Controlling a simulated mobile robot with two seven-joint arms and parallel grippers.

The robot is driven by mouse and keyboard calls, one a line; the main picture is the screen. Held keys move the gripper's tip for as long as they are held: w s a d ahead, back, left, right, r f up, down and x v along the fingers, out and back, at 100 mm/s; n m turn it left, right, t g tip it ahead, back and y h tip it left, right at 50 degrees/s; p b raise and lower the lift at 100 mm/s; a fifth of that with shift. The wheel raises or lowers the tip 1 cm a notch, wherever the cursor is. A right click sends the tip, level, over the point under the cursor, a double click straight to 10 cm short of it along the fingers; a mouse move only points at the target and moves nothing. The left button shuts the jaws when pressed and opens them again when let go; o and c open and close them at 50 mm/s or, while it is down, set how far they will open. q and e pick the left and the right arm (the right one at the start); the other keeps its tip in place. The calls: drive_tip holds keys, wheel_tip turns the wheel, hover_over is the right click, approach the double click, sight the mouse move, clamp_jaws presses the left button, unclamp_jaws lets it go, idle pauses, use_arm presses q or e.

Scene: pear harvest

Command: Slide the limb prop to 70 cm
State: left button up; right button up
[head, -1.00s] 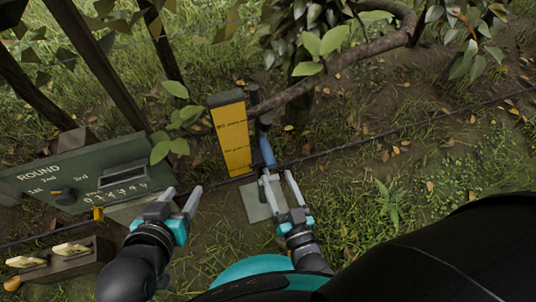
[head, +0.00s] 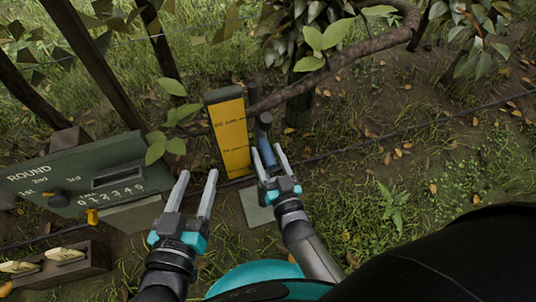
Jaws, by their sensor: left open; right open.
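The limb prop stands at the picture's middle in the head view, with a dark-topped post and a blue sleeve (head: 267,152). Beside it, on the left, is an upright yellow scale board (head: 232,138) with dark cm marks too small to read surely. My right gripper (head: 267,155) is open, with its fingers on either side of the blue sleeve as seen from above. I cannot tell if they touch it. My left gripper (head: 198,174) is open and empty, left of the scale board's foot.
A green panel (head: 75,170) marked ROUND stands at left, with a knob and number row. A wooden box (head: 85,265) with pale items is at lower left. A thick branch (head: 345,62) passes behind the prop. A dark line runs across the grass. Grass at right is open.

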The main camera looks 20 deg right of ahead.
idle(0.3)
clamp_jaws()
idle(0.3)
idle(1.0)
